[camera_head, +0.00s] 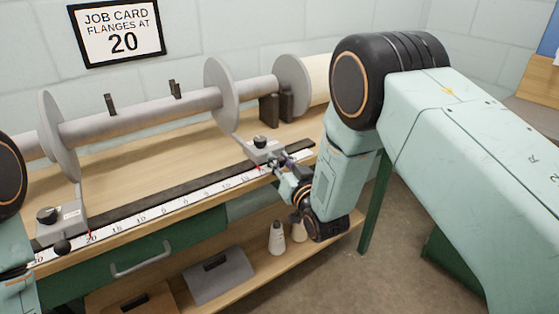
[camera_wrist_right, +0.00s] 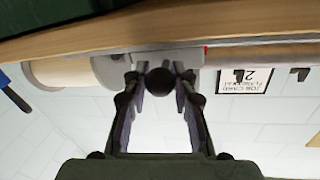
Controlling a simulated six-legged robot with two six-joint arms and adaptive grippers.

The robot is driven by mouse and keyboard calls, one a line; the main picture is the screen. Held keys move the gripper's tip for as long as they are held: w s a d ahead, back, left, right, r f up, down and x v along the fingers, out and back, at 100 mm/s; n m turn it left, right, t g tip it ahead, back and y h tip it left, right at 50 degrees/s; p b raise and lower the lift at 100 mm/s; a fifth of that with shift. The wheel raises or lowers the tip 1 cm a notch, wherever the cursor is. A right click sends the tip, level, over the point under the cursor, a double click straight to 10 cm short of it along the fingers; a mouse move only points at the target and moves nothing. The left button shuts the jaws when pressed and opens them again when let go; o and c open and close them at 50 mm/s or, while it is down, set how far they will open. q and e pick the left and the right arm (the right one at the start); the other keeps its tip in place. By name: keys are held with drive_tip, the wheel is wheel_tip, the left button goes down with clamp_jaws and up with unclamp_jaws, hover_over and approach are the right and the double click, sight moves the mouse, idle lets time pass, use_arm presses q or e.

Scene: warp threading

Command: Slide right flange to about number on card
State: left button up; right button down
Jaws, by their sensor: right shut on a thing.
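The job card (camera_head: 117,31) on the wall reads "FLANGES AT 20". The right flange (camera_head: 221,95) is a grey disc upright on the beam's shaft, joined to a grey slider block (camera_head: 262,149) with a black top knob. Its red pointer meets the white number scale (camera_head: 150,211) right of the middle; the exact number there is too small to read. My right gripper (camera_head: 281,163) is at the front of this slider. In the right wrist view its fingers are shut on the slider's dark ball knob (camera_wrist_right: 187,86). My left gripper is out of view.
The left flange (camera_head: 58,137) and its slider (camera_head: 61,217) stand at the left, with the red pointer near a 20. A dark rail (camera_head: 145,204) runs along the wooden bench. Dark brackets (camera_head: 277,107) and a cream roll (camera_head: 316,80) are beyond the right flange.

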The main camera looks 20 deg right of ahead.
drive_tip(key=shift+d+f, duration=0.2)
drive_tip(key=shift+d, duration=0.05)
drive_tip(key=c, duration=1.5)
unclamp_jaws()
drive_tip(key=o, duration=0.4)
drive_tip(key=shift+d+r, duration=0.1)
drive_tip(key=shift+r, duration=0.05)
drive_tip(key=shift+w, duration=0.1)
drive_tip(key=s, duration=0.4)
drive_tip(key=s+d, duration=0.1)
drive_tip(key=s, duration=0.7)
drive_tip(key=shift+d, duration=0.35)
